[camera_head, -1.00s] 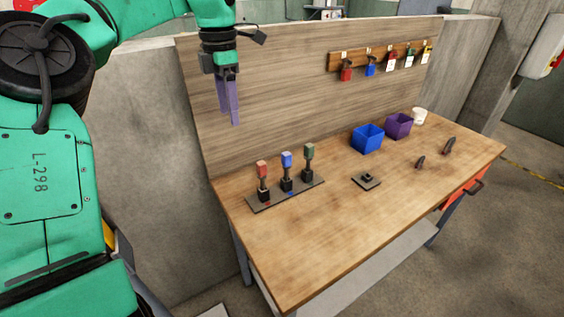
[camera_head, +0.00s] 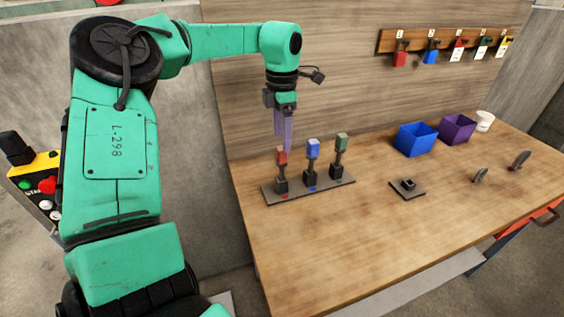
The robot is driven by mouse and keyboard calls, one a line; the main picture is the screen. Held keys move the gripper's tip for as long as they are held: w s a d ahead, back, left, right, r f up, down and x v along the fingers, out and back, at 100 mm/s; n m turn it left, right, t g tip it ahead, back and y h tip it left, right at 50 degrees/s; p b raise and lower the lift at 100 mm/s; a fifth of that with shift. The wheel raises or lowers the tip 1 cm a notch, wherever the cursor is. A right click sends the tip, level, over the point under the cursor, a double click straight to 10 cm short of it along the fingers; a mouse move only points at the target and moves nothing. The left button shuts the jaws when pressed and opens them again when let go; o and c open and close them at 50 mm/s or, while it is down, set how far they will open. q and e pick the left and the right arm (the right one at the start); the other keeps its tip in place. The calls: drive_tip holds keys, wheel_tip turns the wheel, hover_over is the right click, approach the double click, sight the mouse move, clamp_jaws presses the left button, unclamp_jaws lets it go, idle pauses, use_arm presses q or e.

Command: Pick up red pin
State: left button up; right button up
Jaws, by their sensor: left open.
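The red pin (camera_head: 282,157) stands upright in the leftmost holder on a dark base plate (camera_head: 325,184) at the left end of the workbench. A blue pin (camera_head: 312,150) and a green pin (camera_head: 341,144) stand to its right on the same plate. My left gripper (camera_head: 284,146) hangs pointing down, with its purple fingers open just above and beside the red pin's top. The fingers overlap the pin in the picture, so I cannot tell whether they touch it. My right gripper is not in view.
The wooden workbench (camera_head: 370,250) has free room at the front. A small dark fixture (camera_head: 407,187), a blue bin (camera_head: 416,140), a purple bin (camera_head: 457,129) and a white cup (camera_head: 484,121) stand to the right. A wooden back panel (camera_head: 340,75) rises behind.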

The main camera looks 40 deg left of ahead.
sight(281, 148)
use_arm(q)
wheel_tip(281, 148, down, 5)
drive_tip(key=shift+s+f+p, duration=0.1)
drive_tip(key=shift+p, duration=0.9)
drive_tip(key=shift+f, duration=0.1)
clamp_jaws()
drive_tip(key=shift+r, duration=0.2)
